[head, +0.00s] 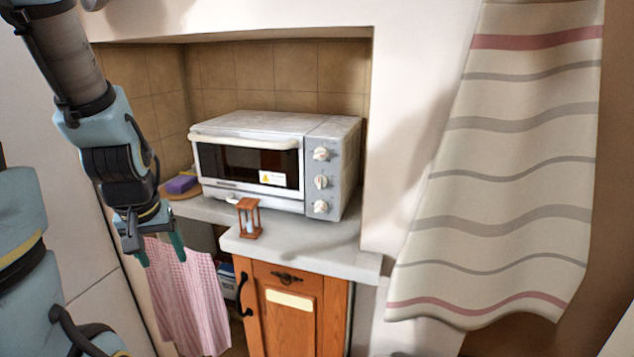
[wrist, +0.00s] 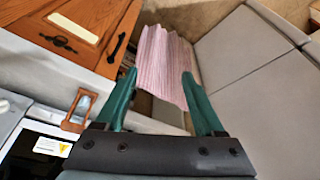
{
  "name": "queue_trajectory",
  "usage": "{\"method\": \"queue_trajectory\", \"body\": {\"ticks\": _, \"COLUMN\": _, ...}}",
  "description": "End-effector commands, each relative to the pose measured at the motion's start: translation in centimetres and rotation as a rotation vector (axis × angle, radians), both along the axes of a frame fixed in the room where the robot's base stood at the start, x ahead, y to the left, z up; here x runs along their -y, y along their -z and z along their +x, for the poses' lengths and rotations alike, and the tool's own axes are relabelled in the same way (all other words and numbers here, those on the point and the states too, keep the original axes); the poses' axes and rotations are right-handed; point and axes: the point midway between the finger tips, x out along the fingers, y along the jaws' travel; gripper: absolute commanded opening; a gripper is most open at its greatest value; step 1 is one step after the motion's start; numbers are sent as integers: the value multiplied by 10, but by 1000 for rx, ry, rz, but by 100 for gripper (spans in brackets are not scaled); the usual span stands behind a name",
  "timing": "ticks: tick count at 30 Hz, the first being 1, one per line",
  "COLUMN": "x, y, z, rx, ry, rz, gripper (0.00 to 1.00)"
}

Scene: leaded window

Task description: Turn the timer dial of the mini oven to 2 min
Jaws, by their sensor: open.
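The mini oven (head: 250,160) is white and grey and stands on the counter in a tiled niche, its door closed. Three white knobs sit in a column on its right-hand panel: a top knob (head: 321,154), a middle knob (head: 321,182) and a bottom knob (head: 320,206). Their markings are too small to read, so I cannot tell which is the timer dial. My gripper (head: 162,258) hangs pointing down, left of the oven and apart from it. In the wrist view my gripper (wrist: 158,100) has its green fingers apart with nothing held. Part of the oven (wrist: 30,150) shows there at lower left.
A small wooden hourglass (head: 248,218) stands on the counter (head: 300,248) before the oven. A purple sponge (head: 181,184) lies left of it. A pink checked cloth (head: 188,300) hangs below, beside the wooden cabinet (head: 290,310). A striped curtain (head: 500,180) hangs at right.

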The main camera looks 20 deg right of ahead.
Motion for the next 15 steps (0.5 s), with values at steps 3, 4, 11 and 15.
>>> {"method": "queue_trajectory", "body": {"ticks": 3, "x": 28, "y": -14, "z": 24, "rx": 88, "ry": 65, "rz": -30, "gripper": 70}}
{"method": "queue_trajectory", "body": {"ticks": 4, "x": 36, "y": -10, "z": 30, "rx": 115, "ry": 83, "rz": -42, "gripper": 70}}
{"method": "queue_trajectory", "body": {"ticks": 11, "x": 115, "y": 27, "z": 57, "rx": 313, "ry": 203, "rz": -202, "gripper": 70}}
{"method": "queue_trajectory", "body": {"ticks": 15, "x": 169, "y": 44, "z": 56, "rx": 429, "ry": 253, "rz": -360, "gripper": 70}}
